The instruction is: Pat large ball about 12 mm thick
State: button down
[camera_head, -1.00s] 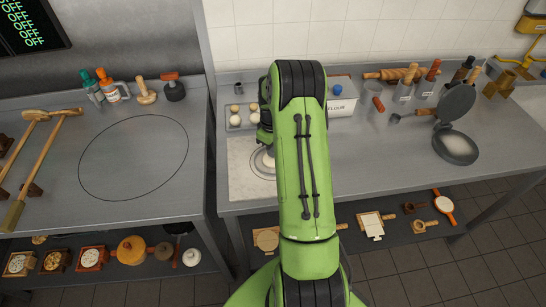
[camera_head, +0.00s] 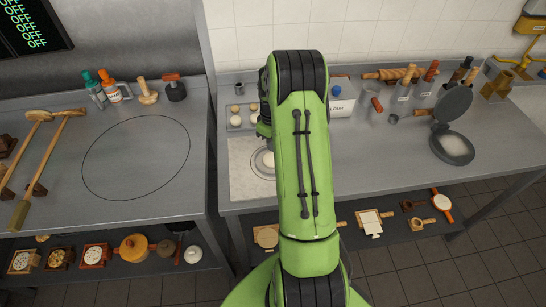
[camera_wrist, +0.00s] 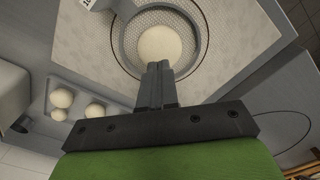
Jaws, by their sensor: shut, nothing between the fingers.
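The large dough ball (camera_wrist: 160,45) is pale and round and lies inside a grey ring on a light textured board (camera_wrist: 235,30). In the head view it shows only partly (camera_head: 268,159), with my arm covering the right side of the board. My gripper (camera_wrist: 158,68) is shut and empty. Its fingertips overlap the ball's near edge in the wrist view. I cannot tell whether they touch it. The head view hides the fingertips behind my arm.
A tray (camera_head: 235,128) with several smaller dough balls sits behind the board. A white labelled container (camera_head: 343,97) stands behind my arm at the right. A round hinged press (camera_head: 453,147) stands open farther right. The left counter has a clear area inside a drawn circle (camera_head: 136,157).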

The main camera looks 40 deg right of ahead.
jog(key=shift+f+b, duration=1.8)
jog(key=shift+f, duration=0.45)
jog(key=shift+f+b, duration=0.3)
jog(key=shift+f, duration=0.05)
dwell(0.7)
dwell(0.8)
notch_tip(320, 180, up, 3)
jog(key=shift+r+p, duration=0.1)
jog(key=shift+p, duration=1)
jog(key=shift+s+a+r+p, duration=0.2)
jog(key=shift+r+p, duration=0.1)
jog(key=shift+r, duration=0.25)
jog(key=shift+s+a+r+p, duration=0.1)
jog(key=shift+s+r+p, duration=0.15)
jog(key=shift+r, duration=0.3)
